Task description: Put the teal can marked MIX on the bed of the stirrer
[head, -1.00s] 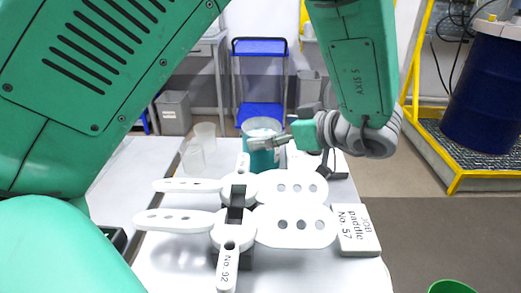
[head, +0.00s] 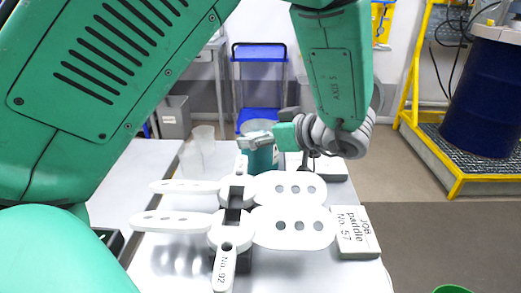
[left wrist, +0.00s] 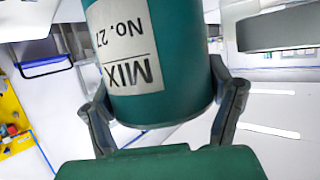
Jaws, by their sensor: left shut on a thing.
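The teal can (head: 262,158) stands at the back of the white table in the head view, partly hidden by my gripper and the paddles. In the left wrist view the can (left wrist: 185,85) fills the middle, its white label reading MIX No. 27, upside down in the picture. My left gripper (head: 262,141) is shut on the can, with one finger on each side of it in the wrist view. A low white slab (head: 328,172) right of the can may be the stirrer; my arm and the paddles partly cover it. My right gripper is not in view.
White paddles with holes (head: 292,228) stand on a dark holder in front of the can. A sign (head: 355,232) reads JOB paddle No. 57. Clear cups (head: 204,140) stand left of the can. A blue drum (head: 485,95) stands beyond, at right.

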